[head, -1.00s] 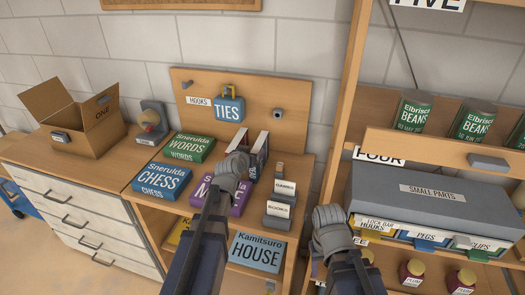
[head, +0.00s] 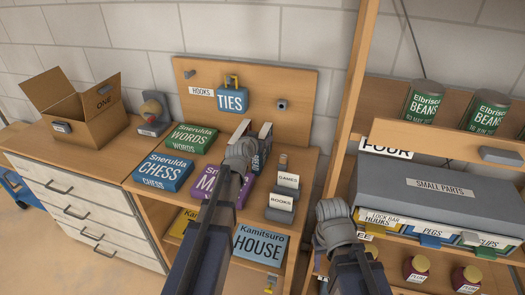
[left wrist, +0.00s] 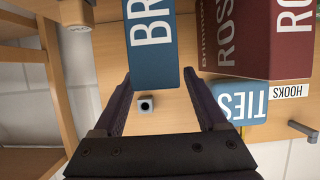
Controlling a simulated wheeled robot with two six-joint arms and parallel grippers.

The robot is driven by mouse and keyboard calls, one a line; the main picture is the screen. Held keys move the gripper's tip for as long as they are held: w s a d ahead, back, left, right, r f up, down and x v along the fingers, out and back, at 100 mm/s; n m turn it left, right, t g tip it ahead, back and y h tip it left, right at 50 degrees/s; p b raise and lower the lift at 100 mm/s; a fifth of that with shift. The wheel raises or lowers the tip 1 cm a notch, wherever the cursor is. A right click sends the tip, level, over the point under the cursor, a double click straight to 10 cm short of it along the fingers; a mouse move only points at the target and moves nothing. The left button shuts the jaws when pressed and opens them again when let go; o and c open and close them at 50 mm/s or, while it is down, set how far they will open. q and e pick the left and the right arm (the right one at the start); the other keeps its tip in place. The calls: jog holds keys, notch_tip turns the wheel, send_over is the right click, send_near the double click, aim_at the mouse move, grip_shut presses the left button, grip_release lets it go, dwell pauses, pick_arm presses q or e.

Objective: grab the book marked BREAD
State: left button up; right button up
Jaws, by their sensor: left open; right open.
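My right gripper (head: 334,208) is lower right in the head view, in front of the shelf, open and empty.
Flat boxes CHESS (head: 160,172), WORDS (head: 190,139) and a purple one (head: 207,181) lie left of the upright books. Labelled GAMES and BOOKS holders (head: 281,203) stand right. The TIES box (head: 231,100) hangs behind. A shelf post (head: 352,95) rises to the right.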

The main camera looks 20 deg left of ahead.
aim_at(262, 135)
pick_arm(q)
jog(key=b+x, duration=0.1)
jog(key=x, duration=0.2)
jog(key=shift+w+f, duration=0.15)
jog(key=shift+c, duration=0.6)
grip_shut()
dwell(0.6)
